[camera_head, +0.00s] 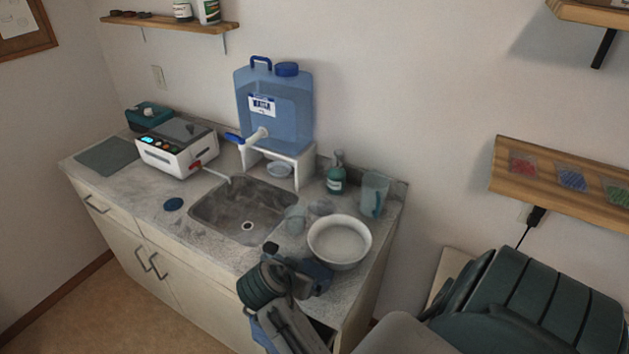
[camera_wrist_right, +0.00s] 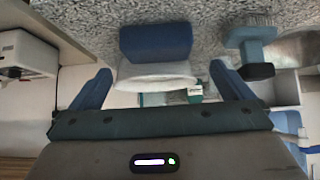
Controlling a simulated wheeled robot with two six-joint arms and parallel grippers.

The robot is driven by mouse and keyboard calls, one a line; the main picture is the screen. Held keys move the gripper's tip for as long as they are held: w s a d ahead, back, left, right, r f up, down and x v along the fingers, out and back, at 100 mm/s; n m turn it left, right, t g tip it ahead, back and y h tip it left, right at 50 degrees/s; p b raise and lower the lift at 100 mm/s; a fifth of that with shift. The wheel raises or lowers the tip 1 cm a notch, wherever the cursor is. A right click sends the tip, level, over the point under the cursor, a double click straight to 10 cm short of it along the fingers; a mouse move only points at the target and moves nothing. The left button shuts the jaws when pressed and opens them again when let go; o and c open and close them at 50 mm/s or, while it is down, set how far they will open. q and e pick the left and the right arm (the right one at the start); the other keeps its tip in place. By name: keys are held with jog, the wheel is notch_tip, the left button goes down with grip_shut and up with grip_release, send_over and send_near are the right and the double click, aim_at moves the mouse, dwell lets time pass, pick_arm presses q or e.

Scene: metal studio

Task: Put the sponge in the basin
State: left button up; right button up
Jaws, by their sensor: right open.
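The white basin (camera_head: 340,243) stands upright on the counter, right of the sink. A blue block (camera_wrist_right: 155,42), which looks like the sponge, lies on the speckled counter in the right wrist view. The basin's white side (camera_wrist_right: 155,74) shows just beyond it. My right gripper (camera_head: 312,274) is at the counter's front edge, just in front of the basin. In its wrist view the two blue fingers (camera_wrist_right: 161,84) are spread apart, with the block in line with the gap and not gripped. In the head view the sponge cannot be told apart from the gripper. My left gripper is out of view.
The sink (camera_head: 240,212) is left of the basin. A clear cup (camera_head: 295,219), a pitcher (camera_head: 374,194) and a soap bottle (camera_head: 335,175) stand near the basin. A water jug (camera_head: 273,108) stands on a white stand behind.

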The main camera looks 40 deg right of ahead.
aim_at(314, 270)
jog(key=shift+d+f, duration=0.65)
jog(key=shift+d, duration=0.25)
jog(key=shift+d+f+b, duration=0.5)
jog(key=shift+b, duration=0.4)
jog(key=f+b, duration=0.1)
jog(key=w+d+f+b, duration=0.1)
jog(key=b, duration=0.1)
jog(key=shift+d+f, duration=0.15)
jog(key=shift+d, duration=0.05)
jog(key=shift+d+f, duration=0.2)
jog(key=shift+d, duration=0.05)
jog(key=shift+w+d+f, duration=0.1)
jog(key=shift+d, duration=0.1)
jog(key=c, duration=0.9)
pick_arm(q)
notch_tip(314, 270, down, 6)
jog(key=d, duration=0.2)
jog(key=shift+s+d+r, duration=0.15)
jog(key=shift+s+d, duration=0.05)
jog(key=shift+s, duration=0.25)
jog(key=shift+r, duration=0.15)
pick_arm(e)
jog(key=shift+r, duration=0.25)
